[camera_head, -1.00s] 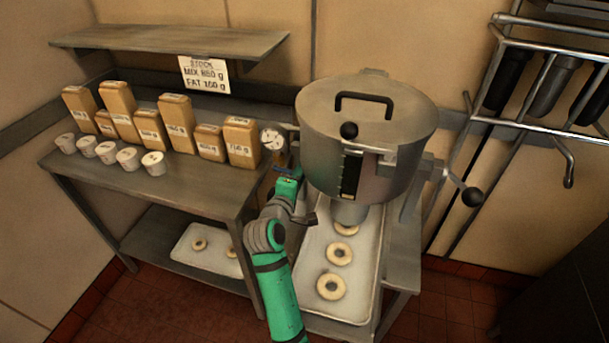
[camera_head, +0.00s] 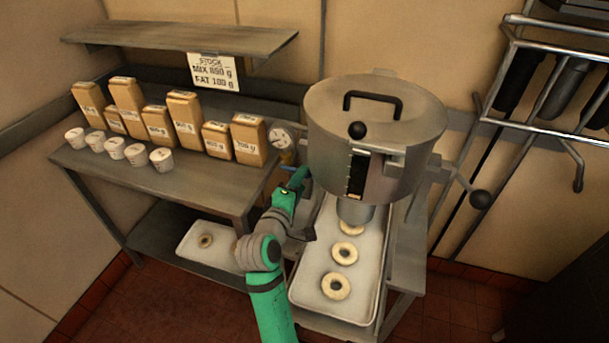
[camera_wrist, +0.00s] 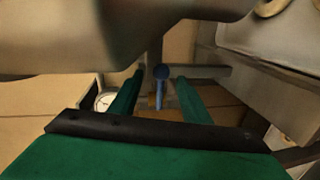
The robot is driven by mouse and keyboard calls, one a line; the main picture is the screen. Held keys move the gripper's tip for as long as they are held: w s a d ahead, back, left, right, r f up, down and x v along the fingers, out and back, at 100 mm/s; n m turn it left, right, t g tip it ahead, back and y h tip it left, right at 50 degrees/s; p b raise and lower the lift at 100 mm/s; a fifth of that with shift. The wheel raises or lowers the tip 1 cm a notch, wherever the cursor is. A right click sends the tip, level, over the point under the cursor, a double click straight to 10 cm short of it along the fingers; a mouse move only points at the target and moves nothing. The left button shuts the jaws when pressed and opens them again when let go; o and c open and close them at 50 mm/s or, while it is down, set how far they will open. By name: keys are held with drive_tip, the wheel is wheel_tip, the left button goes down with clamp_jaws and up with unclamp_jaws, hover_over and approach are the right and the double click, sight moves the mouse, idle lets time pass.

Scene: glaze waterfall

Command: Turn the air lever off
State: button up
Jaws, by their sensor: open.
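The air lever is a small blue handle (camera_wrist: 160,88) in the wrist view, standing between my two open green fingers. My gripper (camera_wrist: 157,95) is around it with gaps on both sides, and I see no contact. In the head view my gripper (camera_head: 300,178) is at the left side of the large grey pot, beside the round gauge (camera_head: 281,138). The lever is mostly hidden there by my gripper and the pot. The gauge also shows in the wrist view (camera_wrist: 105,101), left of my fingers.
The lidded grey pot (camera_head: 400,125) stands just right of my gripper, over a tray (camera_head: 312,283) of pale rings. A shelf table (camera_head: 190,183) with brown packets and white cups is at left. A black ball-ended lever (camera_head: 480,199) sticks out right of the pot.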

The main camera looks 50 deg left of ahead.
drive_tip(key=shift+v, duration=2.7)
drive_tip(key=shift+w, duration=0.15)
